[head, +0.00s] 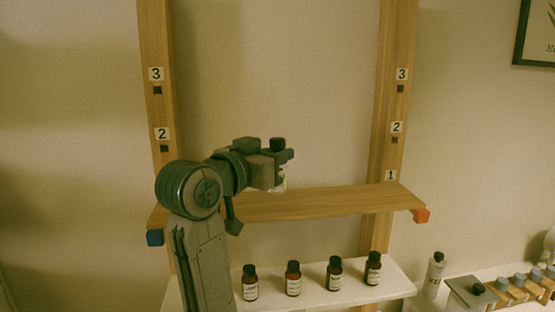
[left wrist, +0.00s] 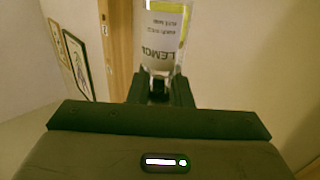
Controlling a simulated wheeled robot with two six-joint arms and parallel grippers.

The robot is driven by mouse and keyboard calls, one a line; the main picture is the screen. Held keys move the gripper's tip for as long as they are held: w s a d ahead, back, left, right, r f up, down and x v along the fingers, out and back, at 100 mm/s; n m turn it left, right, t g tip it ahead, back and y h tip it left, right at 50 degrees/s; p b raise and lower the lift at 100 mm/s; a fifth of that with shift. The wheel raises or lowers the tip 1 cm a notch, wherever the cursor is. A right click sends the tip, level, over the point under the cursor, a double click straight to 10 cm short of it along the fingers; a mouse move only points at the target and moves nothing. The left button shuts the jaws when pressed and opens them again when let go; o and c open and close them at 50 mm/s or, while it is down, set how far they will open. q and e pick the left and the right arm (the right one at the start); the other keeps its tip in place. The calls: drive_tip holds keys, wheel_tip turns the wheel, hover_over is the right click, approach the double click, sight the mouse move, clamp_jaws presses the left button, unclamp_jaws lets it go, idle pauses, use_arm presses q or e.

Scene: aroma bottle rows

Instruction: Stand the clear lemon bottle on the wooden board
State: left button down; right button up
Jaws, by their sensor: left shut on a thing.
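The clear lemon bottle (head: 282,182) is held upright by my left gripper (head: 284,156), its lower part showing under the jaws in the head view. In the left wrist view the bottle (left wrist: 163,40) shows clear walls, a yellow band and a label with "LEMON" partly readable, between the fingers of the left gripper (left wrist: 160,88). The gripper is shut on it. The wooden board (head: 340,202) lies across two uprights at the level marked 1. The bottle's base is over or at the board's back edge in the picture; I cannot tell if it touches. My right gripper is not in view.
Several brown bottles (head: 293,279) stand in a row on a white shelf (head: 395,287) below the board. A white bottle (head: 435,272) and a wooden rack (head: 535,288) are at the lower right. The board's right part is bare.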

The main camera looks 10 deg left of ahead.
use_arm(q)
drive_tip(key=w, duration=0.1)
drive_tip(key=w+f+p, duration=0.2)
drive_tip(key=shift+w+a+f, duration=0.2)
drive_tip(key=shift+a, duration=0.1)
drive_tip(key=shift+s+f, duration=0.15)
drive_tip(key=shift+f, duration=0.45)
drive_tip(key=c, duration=1.8)
unclamp_jaws()
drive_tip(key=shift+f, duration=0.1)
drive_tip(key=o, duration=0.5)
